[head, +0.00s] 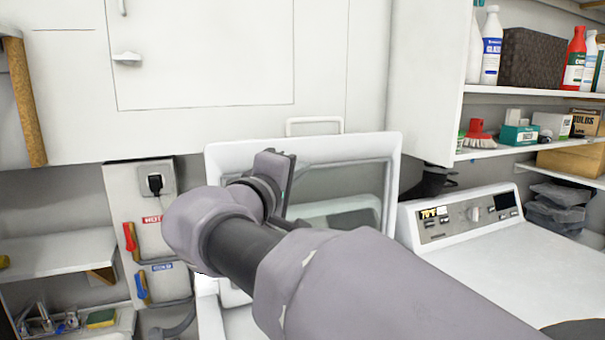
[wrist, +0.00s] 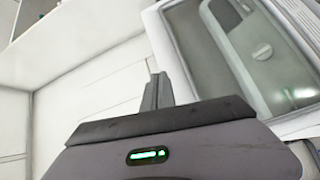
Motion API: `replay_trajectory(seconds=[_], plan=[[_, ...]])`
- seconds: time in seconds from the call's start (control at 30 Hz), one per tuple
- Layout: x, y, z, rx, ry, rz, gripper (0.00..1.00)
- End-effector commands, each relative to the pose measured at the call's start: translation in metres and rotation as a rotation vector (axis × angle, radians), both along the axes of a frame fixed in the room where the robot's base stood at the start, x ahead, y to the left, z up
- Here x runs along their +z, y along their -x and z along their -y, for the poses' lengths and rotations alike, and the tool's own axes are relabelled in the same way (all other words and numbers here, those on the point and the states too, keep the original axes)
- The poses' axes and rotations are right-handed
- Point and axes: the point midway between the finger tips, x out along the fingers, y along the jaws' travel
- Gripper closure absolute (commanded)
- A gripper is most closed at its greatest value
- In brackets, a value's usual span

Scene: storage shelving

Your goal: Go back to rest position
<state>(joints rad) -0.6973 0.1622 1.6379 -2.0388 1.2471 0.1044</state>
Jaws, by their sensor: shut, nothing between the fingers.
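My gripper (wrist: 156,90) shows in the wrist view with its two dark fingers together and nothing between them. In the head view my gripper (head: 278,160) is partly hidden behind my own wrist. It is in front of the raised white machine lid (head: 393,150), which has a glass window. The same lid shows in the wrist view (wrist: 180,55), to the right of the fingers. I cannot tell the exact gap between gripper and lid.
A white machine (head: 560,270) with a control panel stands at the right. Shelves (head: 540,147) hold bottles and boxes above it. A white cabinet (head: 200,60) hangs over the lid.

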Motion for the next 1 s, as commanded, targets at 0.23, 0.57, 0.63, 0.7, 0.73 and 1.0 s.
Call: replay_trajectory(seconds=[0.23, 0.57, 0.63, 0.7, 0.73, 1.0], plan=[[-0.133, 0.125, 0.177, -0.343, -0.609, -0.414, 1.0], [-0.26, 0.307, 0.152, -0.598, -1.682, -0.562, 1.0], [-0.264, 0.312, 0.144, -0.603, -1.757, -0.552, 1.0], [-0.265, 0.314, 0.142, -0.605, -1.784, -0.551, 1.0], [-0.265, 0.314, 0.141, -0.604, -1.786, -0.552, 1.0], [-0.264, 0.314, 0.141, -0.604, -1.782, -0.554, 1.0]])
